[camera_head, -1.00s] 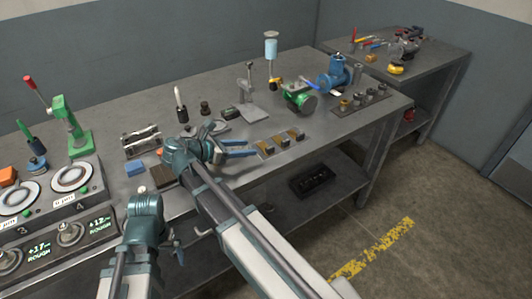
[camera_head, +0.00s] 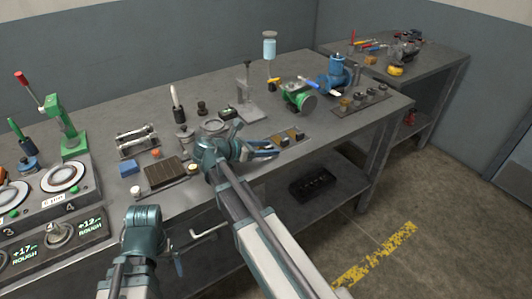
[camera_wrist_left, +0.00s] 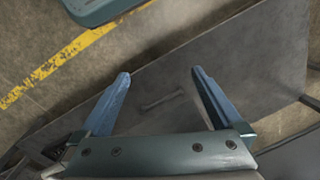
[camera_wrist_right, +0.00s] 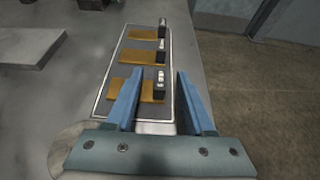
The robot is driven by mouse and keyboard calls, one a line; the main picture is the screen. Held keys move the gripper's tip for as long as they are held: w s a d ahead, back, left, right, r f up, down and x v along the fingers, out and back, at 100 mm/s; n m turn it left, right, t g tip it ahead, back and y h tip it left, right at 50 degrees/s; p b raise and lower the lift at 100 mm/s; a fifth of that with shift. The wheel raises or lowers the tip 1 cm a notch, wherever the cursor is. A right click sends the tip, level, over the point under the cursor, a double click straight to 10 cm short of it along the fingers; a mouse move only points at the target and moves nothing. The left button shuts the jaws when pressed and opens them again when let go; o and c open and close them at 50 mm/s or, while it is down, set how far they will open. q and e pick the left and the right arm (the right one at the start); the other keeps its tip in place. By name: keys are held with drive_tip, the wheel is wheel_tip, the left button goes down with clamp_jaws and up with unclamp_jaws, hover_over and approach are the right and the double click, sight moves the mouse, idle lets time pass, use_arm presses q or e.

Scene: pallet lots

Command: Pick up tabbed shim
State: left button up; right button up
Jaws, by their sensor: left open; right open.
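Several flat brass shims, each with a small black-and-silver piece at its right end, lie in a row on a grey tray (camera_wrist_right: 110,98); the tray also shows in the head view (camera_head: 304,137). The nearest shim (camera_wrist_right: 148,91) sits between the fingers of my right gripper (camera_wrist_right: 159,80), the left finger covering part of it. The right gripper (camera_head: 277,149) is open at the tray's near end; contact with the shim cannot be told. My left gripper (camera_wrist_left: 160,76) is open and empty, low in front of the bench.
A grey stand (camera_head: 250,105) and a green valve (camera_head: 298,94) stand behind the tray. A brown block (camera_head: 164,172) and gauge units (camera_head: 62,190) are to the left. A black bin (camera_head: 312,184) is on the lower shelf.

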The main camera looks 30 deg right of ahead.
drive_tip(key=shift+d+f, duration=0.15)
drive_tip(key=shift+d, duration=0.25)
clamp_jaws()
drive_tip(key=shift+r, duration=0.2)
